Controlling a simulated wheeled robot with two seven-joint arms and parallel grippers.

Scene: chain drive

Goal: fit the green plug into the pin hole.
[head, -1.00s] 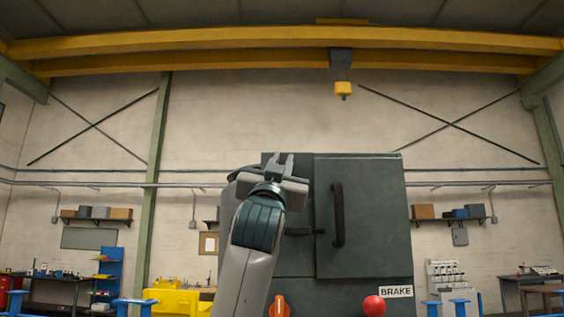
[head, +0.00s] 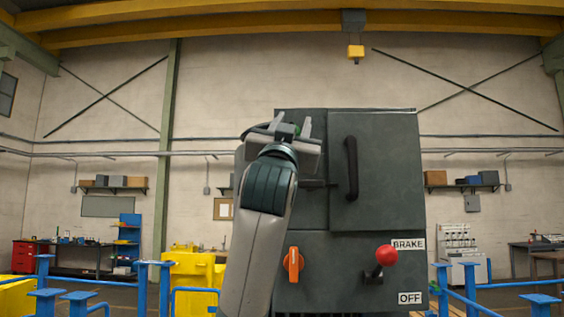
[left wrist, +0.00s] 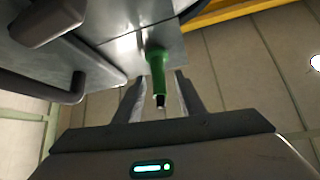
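The green plug (left wrist: 157,62) is in the left wrist view, against a grey metal plate, with its dark and pale end pointing back toward my left gripper (left wrist: 160,78). The fingers are open, one on each side of the plug's near end, with gaps visible. In the head view, my left gripper (head: 292,120) is raised at the upper left of the dark cabinet, and a bit of green shows between its fingers. I cannot make out the pin hole in either view. My right gripper is not in view.
The dark cabinet (head: 380,170) has a black door handle (head: 351,168), an orange handle (head: 293,264) and a red-knobbed brake lever (head: 386,255) on its front. Blue railings (head: 142,285) stand low on both sides. A yellow hoist block (head: 355,51) hangs overhead.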

